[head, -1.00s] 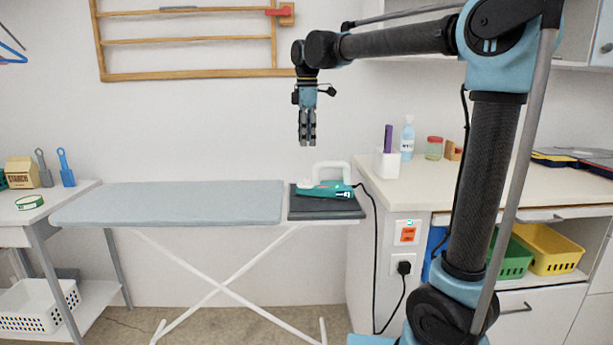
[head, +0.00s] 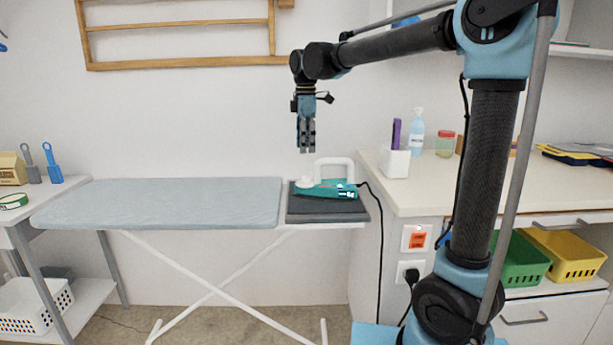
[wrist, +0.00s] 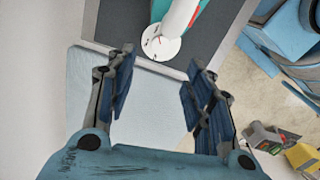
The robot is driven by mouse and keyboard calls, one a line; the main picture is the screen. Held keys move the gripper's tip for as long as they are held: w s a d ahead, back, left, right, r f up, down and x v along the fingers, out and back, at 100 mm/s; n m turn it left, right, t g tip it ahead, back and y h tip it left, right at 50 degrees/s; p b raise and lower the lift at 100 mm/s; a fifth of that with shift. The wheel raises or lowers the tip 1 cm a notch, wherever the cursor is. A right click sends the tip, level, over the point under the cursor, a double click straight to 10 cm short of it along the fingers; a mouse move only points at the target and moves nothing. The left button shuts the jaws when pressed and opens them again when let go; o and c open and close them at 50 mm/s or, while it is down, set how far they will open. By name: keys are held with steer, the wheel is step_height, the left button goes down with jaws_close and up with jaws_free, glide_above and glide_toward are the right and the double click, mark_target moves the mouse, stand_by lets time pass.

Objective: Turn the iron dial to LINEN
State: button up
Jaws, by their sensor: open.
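The iron (head: 325,189) is teal with a white handle and lies on a dark pad (head: 325,211) at the right end of the ironing board (head: 160,204). Its dial (head: 305,182) is a white disc at the iron's left end. In the wrist view the dial (wrist: 161,43) shows small dark marks, too small to read, and the white handle partly covers it. My gripper (head: 306,150) points down above the iron's left end, apart from it. In the wrist view my gripper (wrist: 160,72) is open and empty, with the dial just beyond its fingertips.
The iron's cord (head: 378,240) runs down to a wall socket (head: 411,275). A counter (head: 430,190) stands to the right, with a white holder (head: 394,162), a spray bottle (head: 417,132) and a jar (head: 445,143).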

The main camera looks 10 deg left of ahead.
mark_target(305, 177)
step_height(305, 177, down, 11)
steer(key=shift+a+f, duration=0.1)
stand_by(0.3)
steer(key=c, duration=1.1)
